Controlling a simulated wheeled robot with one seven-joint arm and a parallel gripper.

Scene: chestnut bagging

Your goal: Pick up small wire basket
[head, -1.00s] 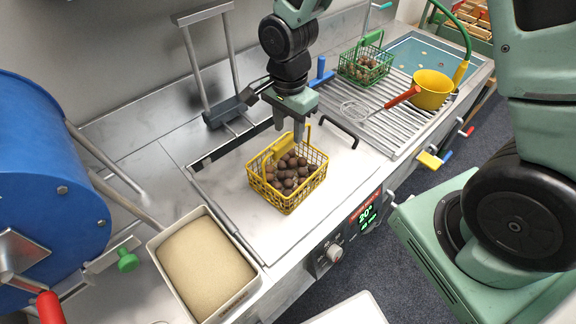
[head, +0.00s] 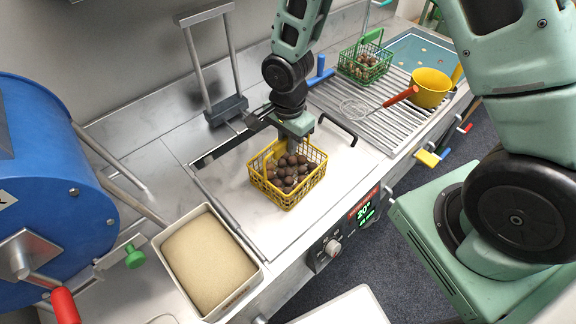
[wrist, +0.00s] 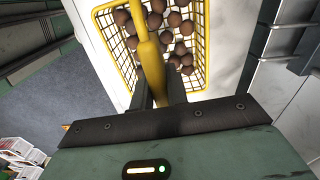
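A yellow wire basket (head: 288,190) full of brown chestnuts stands upright on the pale counter top in the head view. It fills the top of the wrist view (wrist: 198,45), with its thick yellow handle (wrist: 150,55) running down the middle. My gripper (head: 290,146) points down at the back side of this basket. In the wrist view its two dark fingers (wrist: 160,88) lie on either side of the handle, very close to it. I cannot tell whether they press on it. A green wire basket (head: 364,65) with chestnuts stands farther back at the right.
A sand-filled tray (head: 160,246) and a blue drum (head: 45,190) are at the left. A metal rack (head: 350,125) with a whisk and a yellow pan (head: 430,88) lies to the right. A black handle (head: 340,128) sits close right of my gripper. The counter around the basket is clear.

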